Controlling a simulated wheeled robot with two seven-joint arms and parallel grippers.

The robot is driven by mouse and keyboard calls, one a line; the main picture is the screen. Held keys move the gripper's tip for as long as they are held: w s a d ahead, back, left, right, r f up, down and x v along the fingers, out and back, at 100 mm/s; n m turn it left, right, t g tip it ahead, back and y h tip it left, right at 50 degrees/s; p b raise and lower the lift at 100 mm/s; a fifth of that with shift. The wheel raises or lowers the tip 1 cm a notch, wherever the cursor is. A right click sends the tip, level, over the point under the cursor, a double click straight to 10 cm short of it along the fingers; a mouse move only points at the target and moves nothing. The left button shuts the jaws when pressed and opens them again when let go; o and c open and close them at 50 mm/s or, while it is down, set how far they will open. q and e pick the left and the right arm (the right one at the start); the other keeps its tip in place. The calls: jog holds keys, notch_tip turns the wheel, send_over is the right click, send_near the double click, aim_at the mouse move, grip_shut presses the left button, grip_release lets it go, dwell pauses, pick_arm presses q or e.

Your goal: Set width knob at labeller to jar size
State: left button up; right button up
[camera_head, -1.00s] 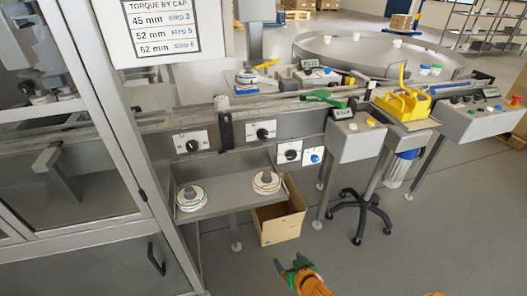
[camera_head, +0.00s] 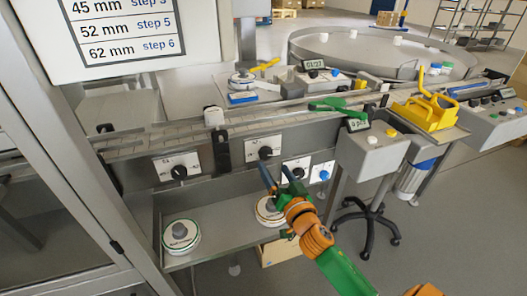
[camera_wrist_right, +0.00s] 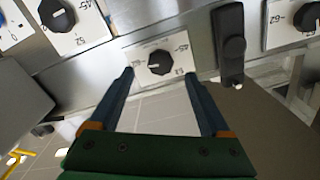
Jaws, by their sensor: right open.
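A row of white dial plates with dark knobs runs along the front of the conveyor. In the head view these are a left knob (camera_head: 178,172), a second knob (camera_head: 264,152), a third knob (camera_head: 297,172) and a blue knob (camera_head: 323,174). I cannot tell from labels which is the width knob. My right gripper (camera_head: 279,178) is open just in front of the second and third knobs. In the right wrist view the open fingers (camera_wrist_right: 159,76) frame a knob (camera_wrist_right: 159,63) marked with 45 and 52, apart from it. My left gripper is not in view.
A black bracket (camera_head: 222,152) stands beside the second knob. Two label reels (camera_head: 180,237) lie on the shelf below, one partly behind my right gripper. A cardboard box (camera_head: 282,250) is under it. A sign (camera_head: 122,32) lists 52 mm and 62 mm. Yellow tool (camera_head: 428,112) sits right.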

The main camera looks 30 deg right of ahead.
aim_at(267, 155)
jog(key=x, duration=0.5)
jog(key=shift+s+r, duration=0.1)
jog(key=shift+r, duration=0.05)
jog(key=shift+w+d, duration=0.1)
jog(key=shift+w, duration=0.15)
jog(key=shift+s, duration=0.1)
jog(key=shift+c, duration=0.8)
grip_shut()
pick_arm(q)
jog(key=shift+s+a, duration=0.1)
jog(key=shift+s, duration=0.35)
